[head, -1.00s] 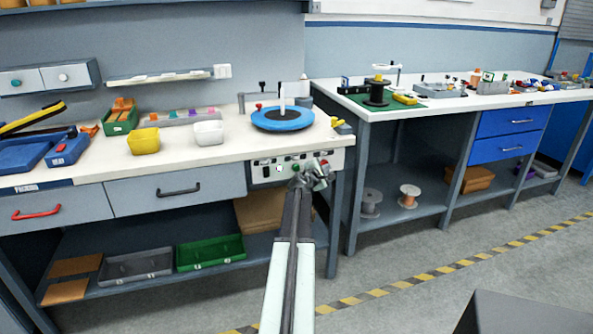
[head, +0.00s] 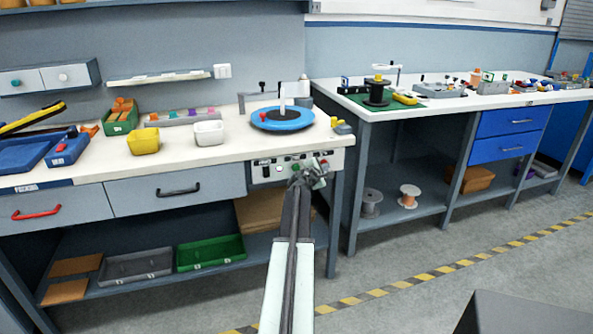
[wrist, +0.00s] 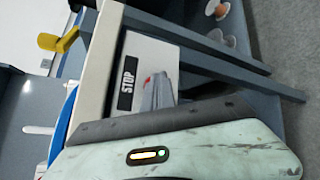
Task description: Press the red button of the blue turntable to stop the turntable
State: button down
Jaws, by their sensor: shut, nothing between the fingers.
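The blue turntable (head: 283,119) sits on the white bench top, with a white upright post at its middle and a small red piece near its left rim. Its control panel (head: 264,172) is on the bench front below it. My gripper (head: 313,173) is shut and empty at the right part of this panel. The red button (head: 324,164) shows just beside and above the fingertips. In the wrist view, the STOP label (wrist: 127,83) is clear, and a sliver of the red button (wrist: 148,80) shows at the grey fingertips, which hide the rest. I cannot tell whether they touch it.
A yellow-knobbed part (head: 340,126) is at the bench's right corner. A bench leg (head: 333,205) stands below the panel.

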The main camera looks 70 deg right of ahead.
jog(key=shift+a, duration=0.1)
jog(key=shift+s+a, duration=0.55)
jog(key=shift+a, duration=0.05)
jog(key=s+a, duration=0.3)
jog(key=shift+s+a, duration=0.1)
jog(key=shift+a, duration=0.3)
dwell(0.5)
